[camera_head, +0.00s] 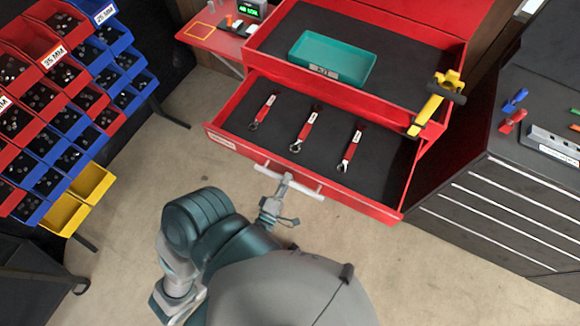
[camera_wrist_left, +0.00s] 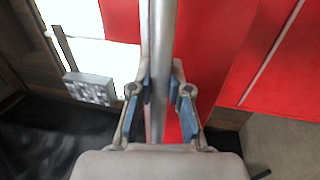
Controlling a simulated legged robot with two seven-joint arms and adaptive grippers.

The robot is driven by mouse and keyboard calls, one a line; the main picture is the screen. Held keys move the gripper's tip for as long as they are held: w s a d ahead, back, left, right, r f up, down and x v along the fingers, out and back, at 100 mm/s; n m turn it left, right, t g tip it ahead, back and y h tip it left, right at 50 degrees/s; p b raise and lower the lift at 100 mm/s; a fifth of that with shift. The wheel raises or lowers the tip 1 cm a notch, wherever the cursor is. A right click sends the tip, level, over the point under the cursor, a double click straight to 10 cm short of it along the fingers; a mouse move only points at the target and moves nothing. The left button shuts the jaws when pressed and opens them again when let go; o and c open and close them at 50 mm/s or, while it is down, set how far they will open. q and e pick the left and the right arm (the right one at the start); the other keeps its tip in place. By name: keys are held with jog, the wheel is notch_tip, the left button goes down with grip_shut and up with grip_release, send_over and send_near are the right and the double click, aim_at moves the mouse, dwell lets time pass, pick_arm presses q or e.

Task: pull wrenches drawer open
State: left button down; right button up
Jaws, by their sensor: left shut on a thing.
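The red wrenches drawer (camera_head: 375,208) stands pulled out from the red tool cart, with its dark lined inside showing. Three red-handled wrenches (camera_head: 306,131) lie apart in it. A light grey bar handle (camera_head: 307,191) sits on the drawer's front. My left gripper (camera_head: 282,188) is shut on the handle near its middle. In the left wrist view the handle bar (camera_wrist_left: 160,50) runs between the two fingers of the left gripper (camera_wrist_left: 160,95). My right gripper is not in view.
The cart top holds a teal tray (camera_head: 352,76) and a yellow tool (camera_head: 430,106) at its right edge. Blue, red and yellow parts bins (camera_head: 64,213) stand at the left. A dark cabinet (camera_head: 480,205) stands close at the right. Bare floor (camera_head: 130,170) lies left of the drawer.

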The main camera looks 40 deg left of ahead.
pick_arm(q)
jog(key=shift+s+d+f+h, duration=0.3)
jog(key=shift+s+d+f, duration=0.05)
jog(key=shift+s+d, duration=0.2)
jog(key=c, duration=1.1)
grip_release()
jog(key=d+v, duration=0.1)
jog(key=v, duration=1.1)
jog(key=shift+d+r, duration=0.15)
jog(key=shift+r, duration=0.15)
jog(key=shift+w+a+f, duration=0.1)
jog(key=shift+w+a, duration=0.05)
jog(key=shift+a, duration=0.25)
